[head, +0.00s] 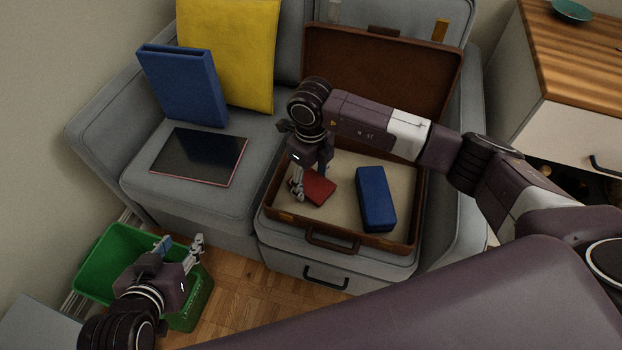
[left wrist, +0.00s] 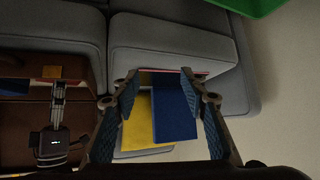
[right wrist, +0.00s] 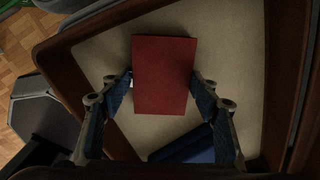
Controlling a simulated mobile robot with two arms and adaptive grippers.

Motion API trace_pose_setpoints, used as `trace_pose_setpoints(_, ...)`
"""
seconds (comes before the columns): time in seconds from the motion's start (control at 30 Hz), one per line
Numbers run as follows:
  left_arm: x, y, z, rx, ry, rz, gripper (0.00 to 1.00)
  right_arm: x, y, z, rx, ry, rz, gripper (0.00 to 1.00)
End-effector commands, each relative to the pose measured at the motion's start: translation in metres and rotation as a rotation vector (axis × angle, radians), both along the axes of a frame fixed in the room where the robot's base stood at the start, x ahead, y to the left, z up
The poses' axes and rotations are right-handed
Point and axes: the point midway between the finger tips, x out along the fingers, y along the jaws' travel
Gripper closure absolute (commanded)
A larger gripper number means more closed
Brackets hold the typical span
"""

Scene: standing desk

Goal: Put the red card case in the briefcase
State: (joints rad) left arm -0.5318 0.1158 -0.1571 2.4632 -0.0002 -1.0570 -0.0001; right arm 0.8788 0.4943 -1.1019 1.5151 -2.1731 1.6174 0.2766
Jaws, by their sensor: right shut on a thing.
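The red card case (head: 319,188) is inside the open brown briefcase (head: 411,240), over the left part of its cream lining. In the right wrist view the red card case (right wrist: 165,75) sits between the fingers of my right gripper (right wrist: 161,88), which is shut on it. In the head view my right gripper (head: 308,184) points down into the briefcase; whether the case touches the lining I cannot tell. My left gripper (head: 181,247) is open and empty above the green bin. Its spread fingers (left wrist: 160,82) show in the left wrist view.
A blue case (head: 375,198) lies in the briefcase to the right of the red one. The briefcase lid (head: 385,80) stands open behind. A dark tablet (head: 200,155), a blue binder (head: 182,88) and a yellow cushion (head: 240,50) are on the sofa. The green bin (head: 95,265) stands on the floor.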

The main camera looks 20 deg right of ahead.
Motion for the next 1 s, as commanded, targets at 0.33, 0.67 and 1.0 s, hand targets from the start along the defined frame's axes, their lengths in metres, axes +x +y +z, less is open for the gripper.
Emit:
trace_pose_setpoints(0.33,0.003,-0.001,0.002,-0.003,-0.013,0.000,0.60,0.000,0.000,-0.001,0.000,0.000,-0.001,0.27)
trace_pose_setpoints(0.67,-0.002,0.000,-0.001,0.002,0.013,-0.001,0.60,0.000,0.000,0.003,0.000,0.000,0.000,0.27)
trace_pose_setpoints(1.0,-0.065,0.021,-0.037,0.065,0.307,0.022,0.60,0.001,0.000,0.058,0.001,-0.003,0.001,0.27)
